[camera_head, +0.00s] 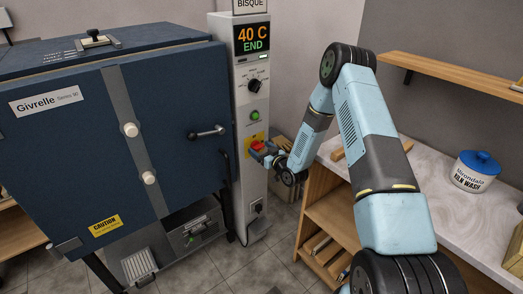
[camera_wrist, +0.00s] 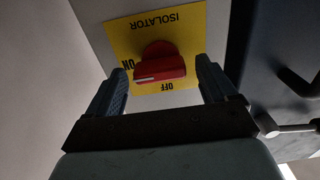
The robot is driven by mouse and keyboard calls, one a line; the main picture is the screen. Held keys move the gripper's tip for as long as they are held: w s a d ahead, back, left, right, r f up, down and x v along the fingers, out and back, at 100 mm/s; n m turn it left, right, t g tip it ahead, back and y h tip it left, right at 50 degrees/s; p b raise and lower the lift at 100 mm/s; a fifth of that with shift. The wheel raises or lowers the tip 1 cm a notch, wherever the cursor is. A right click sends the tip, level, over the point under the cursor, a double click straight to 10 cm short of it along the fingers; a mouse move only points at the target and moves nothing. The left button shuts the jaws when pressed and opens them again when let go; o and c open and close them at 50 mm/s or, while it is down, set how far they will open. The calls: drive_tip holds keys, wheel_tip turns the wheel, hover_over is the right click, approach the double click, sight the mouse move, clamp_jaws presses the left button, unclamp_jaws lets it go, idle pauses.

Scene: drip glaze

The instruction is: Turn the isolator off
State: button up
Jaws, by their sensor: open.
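The red isolator knob (camera_wrist: 165,68) sits on a yellow plate (camera_wrist: 190,30), which appears upside down in the wrist view. The knob's bar lies about horizontal, with its white mark at the left end by the ON label. The OFF label (camera_wrist: 167,87) is below the knob. My gripper (camera_wrist: 162,70) is open, with one finger to the left and one to the right of the knob, and a gap on each side. I cannot tell how deep the fingers reach. In the head view, my gripper (camera_head: 268,154) is at the knob (camera_head: 257,146) on the grey control column (camera_head: 248,185).
The blue kiln (camera_head: 90,130) stands left of the column, its door handle (camera_head: 207,132) sticking out near it. A dial (camera_head: 255,87) and green button (camera_head: 255,116) are above the isolator. A wooden shelf unit (camera_head: 330,215) with a pale worktop stands to the right.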

drive_tip(key=shift+w, duration=0.1)
drive_tip(key=shift+c, duration=0.3)
drive_tip(key=c, duration=1)
drive_tip(key=shift+n, duration=0.4)
drive_tip(key=n, duration=0.3)
drive_tip(key=shift+a+n, duration=0.15)
drive_tip(key=shift+n, duration=0.15)
drive_tip(key=n, duration=0.4)
drive_tip(key=shift+a+n, duration=0.1)
drive_tip(key=shift+n, duration=0.2)
drive_tip(key=n, duration=0.4)
drive_tip(key=shift+s+a+f+n, duration=0.1)
drive_tip(key=shift+s+f+n, duration=0.05)
drive_tip(key=shift+s+n, duration=0.15)
drive_tip(key=shift+f+n, duration=0.15)
drive_tip(key=shift+n, duration=2.05)
